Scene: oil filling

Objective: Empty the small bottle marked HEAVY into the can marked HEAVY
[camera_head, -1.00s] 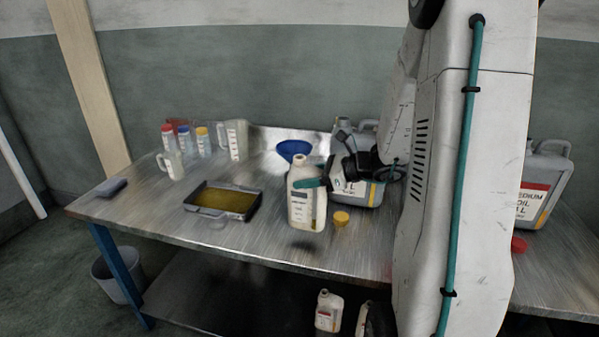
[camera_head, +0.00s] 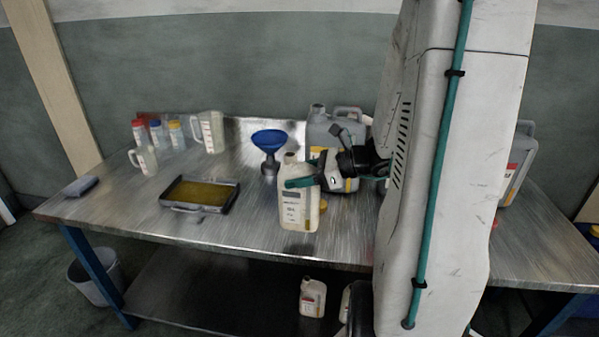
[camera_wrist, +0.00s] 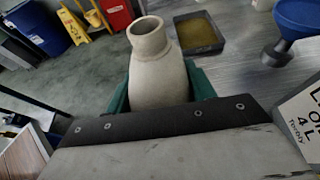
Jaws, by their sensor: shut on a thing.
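The bottle's label is too small to read. A grey can (camera_head: 322,130) with a yellow stripe stands behind the bottle and my gripper; its marking is mostly hidden. In the wrist view the can's white label (camera_wrist: 302,122) shows at the right edge, reading partly "OIL 4 L". A second grey can (camera_head: 512,170) with a red label stands right of my arm.
A blue funnel (camera_head: 269,140) stands left of the can. A tray of yellow oil (camera_head: 201,193) lies left on the metal table (camera_head: 110,215). Measuring jugs (camera_head: 209,131) and capped bottles (camera_head: 157,135) stand behind it. Small bottles (camera_head: 312,298) sit on the lower shelf.

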